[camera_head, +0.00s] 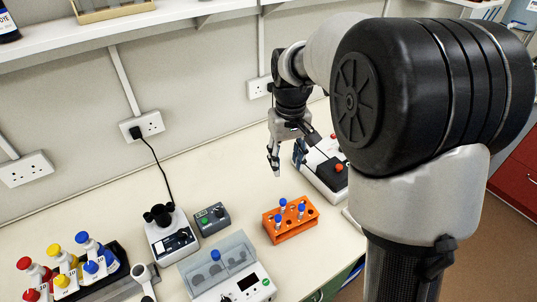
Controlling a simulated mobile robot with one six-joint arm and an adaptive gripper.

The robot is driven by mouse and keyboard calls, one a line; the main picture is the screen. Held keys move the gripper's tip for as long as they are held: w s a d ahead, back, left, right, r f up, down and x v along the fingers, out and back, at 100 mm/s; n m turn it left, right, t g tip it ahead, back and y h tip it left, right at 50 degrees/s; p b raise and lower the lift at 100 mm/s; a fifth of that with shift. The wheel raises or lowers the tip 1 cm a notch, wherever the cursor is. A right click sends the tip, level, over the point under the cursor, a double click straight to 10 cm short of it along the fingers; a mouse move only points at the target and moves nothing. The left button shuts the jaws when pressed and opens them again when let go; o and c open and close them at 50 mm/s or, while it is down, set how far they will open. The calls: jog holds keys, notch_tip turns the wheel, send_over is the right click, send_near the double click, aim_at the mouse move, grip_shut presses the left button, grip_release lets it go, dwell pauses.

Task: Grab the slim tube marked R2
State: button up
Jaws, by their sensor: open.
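An orange rack (301,227) stands on the bench at the middle right. Several slim tubes with blue caps stand upright in it: one at the back (283,202), one at the right (302,205) and one at the front left (278,221). Their markings are too small to read, so I cannot tell which is R2. My gripper (274,172) hangs above the bench, behind the rack and a little to its left in the picture, apart from the tubes. It is open, with nothing between its fingers.
A white device with red and black parts (318,171) stands close right of my gripper. Left of the rack are a small grey control box (212,219), a vortex-like mixer (170,238) and a clear-lidded machine (225,270). Bench behind is clear.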

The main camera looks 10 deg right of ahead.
aim_at(283, 201)
jog(key=f+b, duration=0.4)
jog(key=f, duration=1.4)
jog(key=shift+w+f+b, duration=0.1)
jog(key=shift+w+b, duration=0.1)
jog(key=shift+b, duration=0.15)
jog(key=shift+c, duration=0.3)
jog(key=c, duration=0.8)
